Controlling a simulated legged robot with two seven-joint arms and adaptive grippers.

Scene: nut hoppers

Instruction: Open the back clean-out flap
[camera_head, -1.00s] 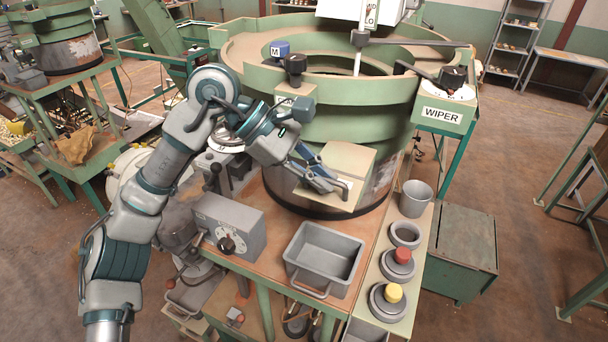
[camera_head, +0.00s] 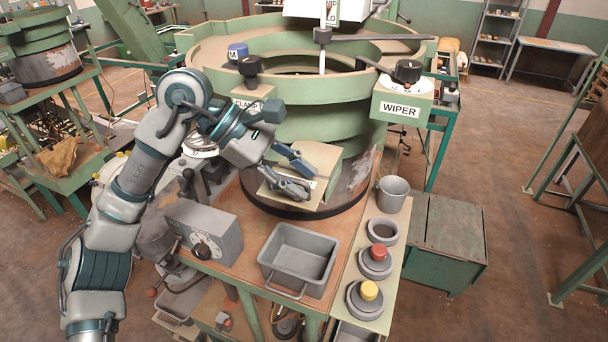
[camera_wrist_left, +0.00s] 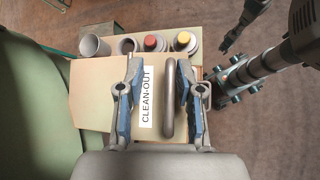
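The clean-out flap (camera_head: 325,160) is a beige box-like cover low on the green bowl's front. In the left wrist view its face (camera_wrist_left: 95,80) bears the CLEAN-OUT label (camera_wrist_left: 146,97) and a grey bar handle (camera_wrist_left: 168,100). My left gripper (camera_head: 300,179) is at the flap's face. In the left wrist view the left gripper (camera_wrist_left: 160,95) is open, with one finger on each side of the handle; the handle lies nearer the right finger. Contact is not clear. A grey and teal arm-like part (camera_wrist_left: 235,75) at the wrist view's right may be mine; its end is unclear.
A grey tray (camera_head: 298,258) and a grey dial box (camera_head: 203,232) stand before the bowl. A grey cup (camera_head: 392,193), an empty ring (camera_head: 383,231), a red button (camera_head: 378,252) and a yellow button (camera_head: 369,290) line the bench's right. The WIPER box (camera_head: 402,100) is upper right.

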